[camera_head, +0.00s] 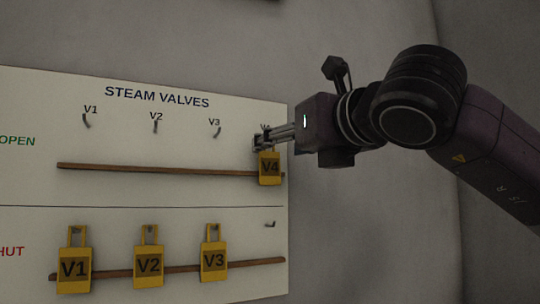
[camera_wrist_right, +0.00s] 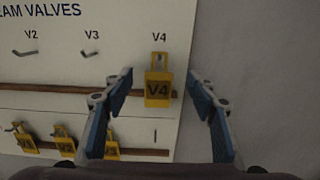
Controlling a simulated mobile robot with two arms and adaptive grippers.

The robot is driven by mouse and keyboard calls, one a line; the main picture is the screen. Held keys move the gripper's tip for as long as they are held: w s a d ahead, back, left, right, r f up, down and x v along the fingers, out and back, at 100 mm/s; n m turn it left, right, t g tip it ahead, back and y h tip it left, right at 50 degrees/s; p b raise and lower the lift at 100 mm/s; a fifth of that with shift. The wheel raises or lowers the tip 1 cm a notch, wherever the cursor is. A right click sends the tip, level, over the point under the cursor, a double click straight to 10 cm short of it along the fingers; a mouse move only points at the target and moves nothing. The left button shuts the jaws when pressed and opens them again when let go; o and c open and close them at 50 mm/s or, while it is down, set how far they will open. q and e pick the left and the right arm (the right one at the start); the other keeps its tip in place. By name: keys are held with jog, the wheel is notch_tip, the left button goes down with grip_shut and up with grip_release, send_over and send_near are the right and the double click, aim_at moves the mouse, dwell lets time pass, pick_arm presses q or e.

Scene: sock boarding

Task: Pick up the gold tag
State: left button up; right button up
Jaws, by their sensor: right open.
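A gold tag marked V4 (camera_head: 270,170) hangs at the right end of the OPEN row, in front of the upper wooden rail. It also shows in the right wrist view (camera_wrist_right: 158,90), hanging upright between my spread fingers, with a gap on each side. My right gripper (camera_head: 259,139) is open at the top of this tag in the head view, its fingers hiding the tag's hook and upper part. The right wrist view shows the open right gripper (camera_wrist_right: 159,78) with blue finger pads. My left gripper is not in view.
Gold tags V1 (camera_head: 74,270), V2 (camera_head: 148,265) and V3 (camera_head: 213,260) hang in the SHUT row across the lower rail (camera_head: 260,263). Hooks under V1, V2 and V3 in the OPEN row are bare, as is the SHUT row's right hook (camera_head: 270,225). Bare wall lies right of the board.

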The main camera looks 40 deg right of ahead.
jog(key=p+x, duration=0.1)
jog(key=x, duration=0.1)
jog(key=shift+w, duration=0.4)
jog(key=shift+w+d, duration=0.15)
jog(key=shift+w, duration=0.1)
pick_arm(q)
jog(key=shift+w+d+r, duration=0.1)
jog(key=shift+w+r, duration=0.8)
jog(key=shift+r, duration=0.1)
pick_arm(e)
jog(key=shift+s, duration=0.1)
jog(key=c, duration=0.9)
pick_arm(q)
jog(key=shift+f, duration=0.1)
pick_arm(e)
jog(key=shift+o, duration=0.2)
jog(key=shift+s+r, duration=0.1)
pick_arm(q)
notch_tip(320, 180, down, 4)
jog(key=b, duration=0.4)
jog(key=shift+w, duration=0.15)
pick_arm(e)
send_near(275, 148)
jog(key=s+a+r, duration=0.3)
jog(key=s+r, duration=0.2)
jog(key=r, duration=0.2)
jog(key=shift+s+r, duration=0.35)
